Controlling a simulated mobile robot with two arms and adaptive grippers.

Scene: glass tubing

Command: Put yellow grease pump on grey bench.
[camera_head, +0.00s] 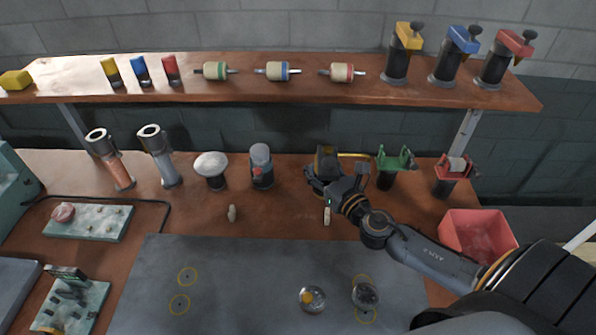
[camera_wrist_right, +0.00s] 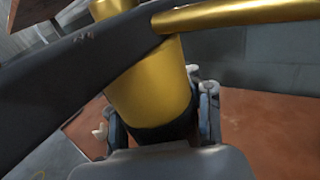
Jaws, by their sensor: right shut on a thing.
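The yellow grease pump is a gold cylinder with a dark lower end and a gold spout. In the right wrist view the pump (camera_wrist_right: 160,90) fills the middle, with a dark bar across it. My right gripper (camera_wrist_right: 160,128) has a finger on each side of its lower end and is shut on it. In the head view the pump's yellow spout (camera_head: 353,155) sticks out to the right, and my right gripper (camera_head: 335,184) hides much of its body. I cannot tell if its base touches the brown surface. The grey bench surface (camera_head: 240,285) lies nearer. My left gripper is not in view.
A green holder (camera_head: 395,162) and a red one (camera_head: 455,172) stand right of the pump. A grey-topped canister (camera_head: 261,165) stands left. A red bin (camera_head: 478,235) is at right. Two round glass pieces (camera_head: 312,298) (camera_head: 365,295) sit on the grey surface; its middle is clear.

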